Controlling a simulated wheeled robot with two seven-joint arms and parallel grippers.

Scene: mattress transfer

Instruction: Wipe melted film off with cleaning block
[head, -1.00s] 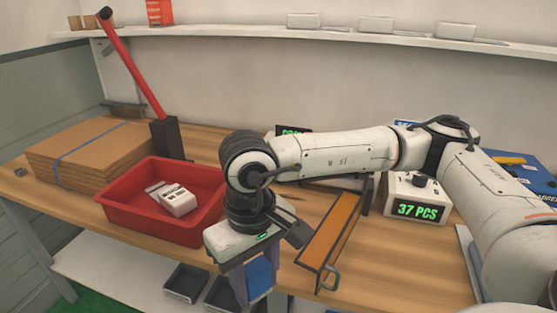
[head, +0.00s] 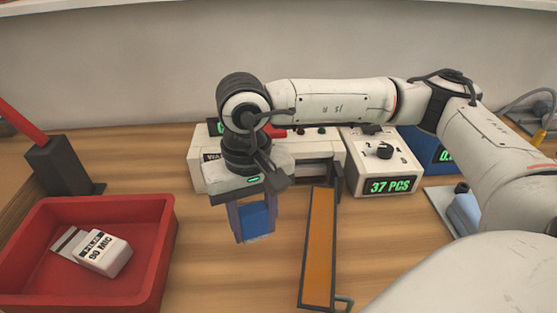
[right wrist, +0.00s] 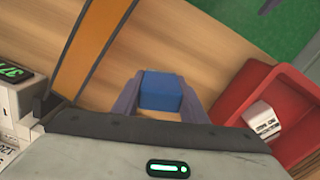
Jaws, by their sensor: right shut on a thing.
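My right gripper (head: 255,222) is shut on a blue cleaning block (head: 257,214), fingers pointing down. It hangs in front of the white sealing machine (head: 199,172), left of a long orange strip in a dark frame (head: 320,245). In the right wrist view the block (right wrist: 161,90) sits between both fingers, with wood tabletop beyond it. My right arm and gripper cover part of the machine. I cannot make out any melted film. My left gripper is not in view.
A red bin (head: 157,245) with a white labelled box (head: 104,254) stands at left. A counter box reading 37 PCS (head: 383,165) and a blue box (head: 425,150) stand right of the machine. A dark post with a red lever (head: 62,165) is at far left.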

